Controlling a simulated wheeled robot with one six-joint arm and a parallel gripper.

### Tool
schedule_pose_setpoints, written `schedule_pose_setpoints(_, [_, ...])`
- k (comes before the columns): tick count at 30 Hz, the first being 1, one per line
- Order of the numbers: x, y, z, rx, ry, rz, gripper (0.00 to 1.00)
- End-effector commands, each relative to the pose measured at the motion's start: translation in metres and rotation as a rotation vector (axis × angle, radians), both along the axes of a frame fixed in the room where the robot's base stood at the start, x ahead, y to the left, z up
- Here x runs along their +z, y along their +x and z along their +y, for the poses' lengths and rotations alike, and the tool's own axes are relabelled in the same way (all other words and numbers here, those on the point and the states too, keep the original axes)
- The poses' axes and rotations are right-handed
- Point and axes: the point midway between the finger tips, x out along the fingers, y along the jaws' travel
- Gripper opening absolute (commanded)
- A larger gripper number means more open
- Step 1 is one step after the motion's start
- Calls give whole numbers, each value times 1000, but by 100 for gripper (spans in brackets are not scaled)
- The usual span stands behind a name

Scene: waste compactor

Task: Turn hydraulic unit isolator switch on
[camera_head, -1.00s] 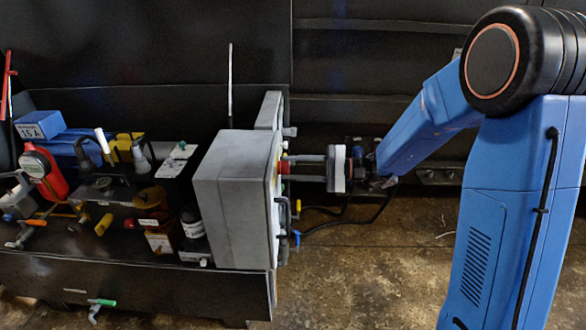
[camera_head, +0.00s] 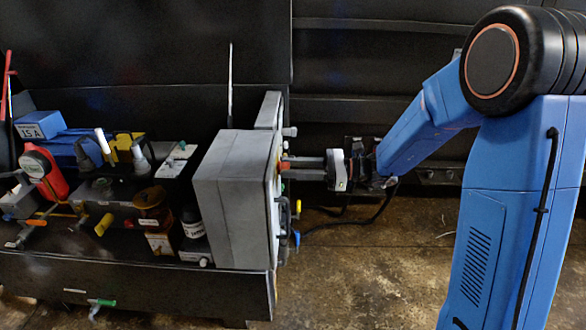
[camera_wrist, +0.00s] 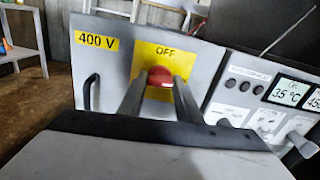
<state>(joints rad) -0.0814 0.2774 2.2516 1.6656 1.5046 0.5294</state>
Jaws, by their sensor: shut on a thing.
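The isolator switch is a red knob (camera_wrist: 160,76) on a yellow plate (camera_wrist: 178,57) marked "OFF" in the wrist view. It sits on the front of a grey cabinet (camera_wrist: 117,65) beside a yellow "400 V" label (camera_wrist: 97,41). My gripper (camera_wrist: 158,84) is shut on the red knob, with one finger on each side of it. In the head view my gripper (camera_head: 285,168) reaches in from the right to the side of the grey box (camera_head: 232,205). The box face is almost edge-on there, and the knob is mostly hidden by the fingers.
A black handle (camera_wrist: 91,92) stands out left of the knob. A panel with buttons and a temperature display (camera_wrist: 290,91) is on the right. In the head view, a bench (camera_head: 130,272) holds bottles and tools left of the box. The floor (camera_head: 370,265) below my arm looks mostly clear.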

Motion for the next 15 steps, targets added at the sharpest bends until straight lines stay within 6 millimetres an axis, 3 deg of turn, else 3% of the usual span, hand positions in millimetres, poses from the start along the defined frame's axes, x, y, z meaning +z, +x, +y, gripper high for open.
schedule_pose_setpoints(15, [-1, 0, 0, 0, 1, 99, 9])
